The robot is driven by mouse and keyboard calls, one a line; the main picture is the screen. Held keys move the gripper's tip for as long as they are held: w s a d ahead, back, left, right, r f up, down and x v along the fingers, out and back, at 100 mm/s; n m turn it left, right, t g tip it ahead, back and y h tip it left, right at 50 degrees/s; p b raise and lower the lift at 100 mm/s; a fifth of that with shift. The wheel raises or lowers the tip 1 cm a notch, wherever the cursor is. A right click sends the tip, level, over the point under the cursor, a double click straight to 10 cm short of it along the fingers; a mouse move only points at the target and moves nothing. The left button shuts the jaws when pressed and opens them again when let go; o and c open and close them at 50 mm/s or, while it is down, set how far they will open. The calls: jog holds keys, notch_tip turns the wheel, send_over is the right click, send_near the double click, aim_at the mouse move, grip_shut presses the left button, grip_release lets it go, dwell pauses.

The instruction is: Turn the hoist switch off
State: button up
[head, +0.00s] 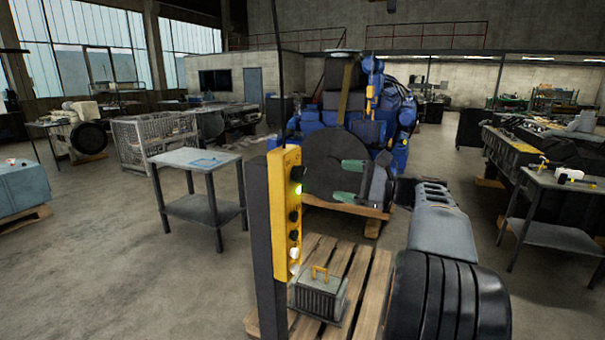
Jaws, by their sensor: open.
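A yellow control box (282,222) stands upright on a dark post in the middle foreground. Its narrow right face carries several dark knobs or switches (293,216), a lit green lamp (297,189) and a bright white lamp (294,253). Which of these is the hoist switch, and its position, I cannot tell at this size. My gripper (346,182) is to the right of the box. Its two green-tipped fingers are spread apart and point left toward the box. Nothing shows between them, and they appear apart from the box.
A grey finned part (318,300) with a yellow handle sits on a wooden pallet (363,275) beside the post. A blue engine (375,125) with a large dark disc stands behind my gripper. A small table (196,160) is at left, a workbench (560,238) at right.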

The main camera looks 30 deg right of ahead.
aim_at(303, 175)
jog(key=p+x, duration=0.2)
jog(key=x, duration=0.9)
jog(key=shift+w+a+p, duration=0.25)
jog(key=shift+p, duration=0.1)
jog(key=shift+c, duration=0.2)
jog(key=c, duration=0.9)
jog(key=shift+f, duration=0.15)
